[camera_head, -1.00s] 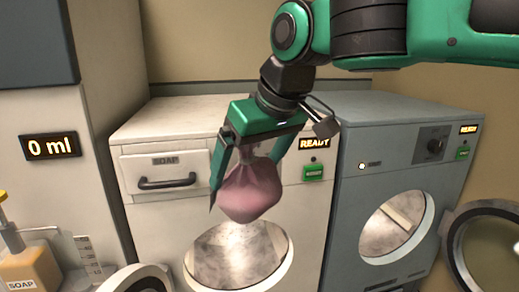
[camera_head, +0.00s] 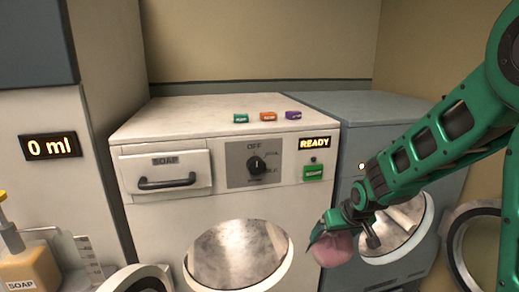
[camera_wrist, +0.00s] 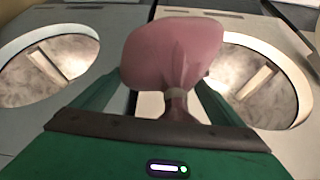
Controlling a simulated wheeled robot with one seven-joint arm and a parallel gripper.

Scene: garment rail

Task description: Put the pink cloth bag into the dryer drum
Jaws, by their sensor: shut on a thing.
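The pink cloth bag (camera_head: 334,250) hangs from my gripper (camera_head: 335,226), with its neck pinched and its round body beyond the fingers. In the wrist view the bag (camera_wrist: 172,50) fills the upper middle, and my gripper (camera_wrist: 170,100) is shut on its tied neck. The grey-blue dryer (camera_head: 375,117) stands at the right, with its round drum opening (camera_head: 408,232) uncovered. My arm hides part of that opening in the head view. The bag is in front of the machines, left of the drum opening, and outside it. In the wrist view the bag overlaps the left edge of the right opening (camera_wrist: 262,82).
A white washer (camera_head: 225,190) with an open round port (camera_head: 238,255) stands left of the dryer. Open round doors stand at the lower left (camera_head: 135,280) and far right (camera_head: 475,245). A soap dispenser (camera_head: 30,265) is at the far left.

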